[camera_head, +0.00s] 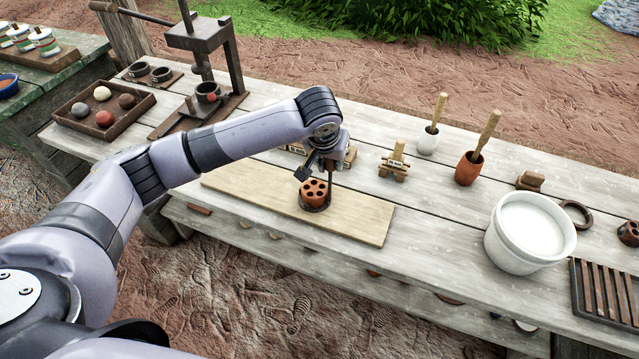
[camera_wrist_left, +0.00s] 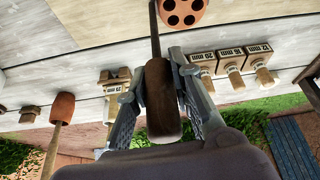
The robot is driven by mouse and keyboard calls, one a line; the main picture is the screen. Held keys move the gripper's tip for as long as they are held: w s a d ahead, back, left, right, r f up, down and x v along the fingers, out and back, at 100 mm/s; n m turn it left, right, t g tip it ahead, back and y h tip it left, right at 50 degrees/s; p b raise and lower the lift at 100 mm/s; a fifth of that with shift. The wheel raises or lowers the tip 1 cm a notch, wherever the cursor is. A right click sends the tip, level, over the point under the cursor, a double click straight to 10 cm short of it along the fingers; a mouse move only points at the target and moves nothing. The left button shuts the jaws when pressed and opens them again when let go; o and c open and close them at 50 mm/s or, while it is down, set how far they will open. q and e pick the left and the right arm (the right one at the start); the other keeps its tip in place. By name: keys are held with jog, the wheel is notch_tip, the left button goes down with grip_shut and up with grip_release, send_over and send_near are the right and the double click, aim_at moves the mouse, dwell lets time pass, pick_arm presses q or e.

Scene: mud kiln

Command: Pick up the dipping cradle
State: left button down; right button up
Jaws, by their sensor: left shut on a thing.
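The dipping cradle shows in the head view as a dark ring-like base (camera_head: 314,206) with a thin upright rod beside it. A round orange-brown clay piece with several holes (camera_head: 314,190) sits in it, on or just above the pale board (camera_head: 240,193); I cannot tell which. My left gripper (camera_head: 326,166) is above the cradle, shut on its handle. In the left wrist view the dark wooden handle (camera_wrist_left: 162,100) lies between the two fingers (camera_wrist_left: 165,90), and the holed clay piece (camera_wrist_left: 183,12) is at the top edge. My right gripper is not in view.
Small labelled wooden tools (camera_wrist_left: 232,65) stand just behind the cradle, close to my gripper. A white bucket (camera_head: 530,232) and a slatted rack (camera_head: 606,292) are at the right. A press (camera_head: 205,70) and a tray of balls (camera_head: 103,108) are at the left. The board's right part is clear.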

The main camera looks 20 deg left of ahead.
pick_arm(q)
jog(key=shift+r, duration=0.1)
notch_tip(320, 180, up, 20)
jog(key=b, duration=0.2)
jog(key=shift+b, duration=0.35)
jog(key=c, duration=1.9)
grip_release()
jog(key=shift+c, duration=0.2)
grip_shut()
